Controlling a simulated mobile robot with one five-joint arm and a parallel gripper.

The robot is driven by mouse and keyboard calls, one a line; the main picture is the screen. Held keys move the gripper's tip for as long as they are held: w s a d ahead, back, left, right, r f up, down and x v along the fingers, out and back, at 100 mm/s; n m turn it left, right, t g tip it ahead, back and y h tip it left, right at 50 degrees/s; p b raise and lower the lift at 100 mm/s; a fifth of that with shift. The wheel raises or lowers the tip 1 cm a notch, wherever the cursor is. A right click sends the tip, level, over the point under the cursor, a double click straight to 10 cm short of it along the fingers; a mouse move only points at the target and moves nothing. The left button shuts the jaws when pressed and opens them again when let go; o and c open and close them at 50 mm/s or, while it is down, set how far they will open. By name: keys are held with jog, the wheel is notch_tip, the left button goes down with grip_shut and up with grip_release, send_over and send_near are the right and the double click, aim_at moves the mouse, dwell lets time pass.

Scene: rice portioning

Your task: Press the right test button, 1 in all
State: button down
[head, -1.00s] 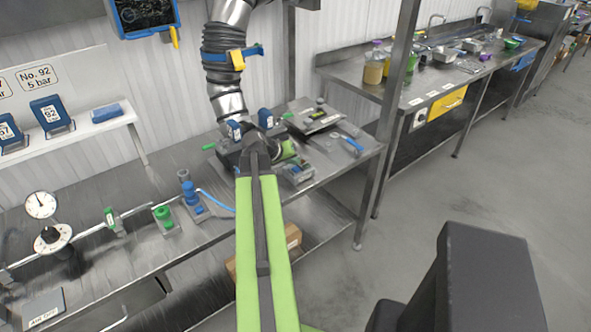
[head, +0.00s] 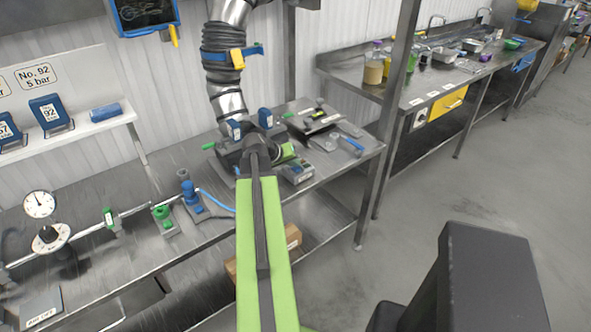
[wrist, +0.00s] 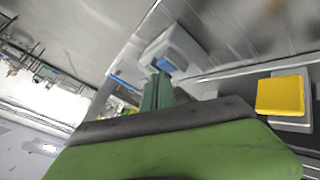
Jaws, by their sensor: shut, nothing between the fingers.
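My gripper (wrist: 157,92) shows in the wrist view as green fingers held together, with nothing between them. Their tips are by a grey box (wrist: 180,45) with a small blue part (wrist: 165,64) on it. I cannot tell whether they touch. A yellow button-like block (wrist: 280,97) on a grey base is to the right, apart from the fingers. In the head view, my arm reaches to the back bench and hides the fingertips. Two blue labelled blocks (head: 265,118) and a grey device (head: 296,170) are around the arm's end. I cannot tell which part is the right test button.
The steel bench (head: 170,165) carries a pressure gauge (head: 39,204), a green valve (head: 162,213) and a blue fitting (head: 190,192) with a blue hose on the left. A ribbed pipe (head: 229,75) hangs close behind my arm. A steel post (head: 393,100) is to the right.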

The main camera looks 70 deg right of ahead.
jog(key=shift+f+b, duration=0.4)
jog(key=shift+f, duration=0.05)
dwell(0.6)
jog(key=shift+r+p, duration=0.9)
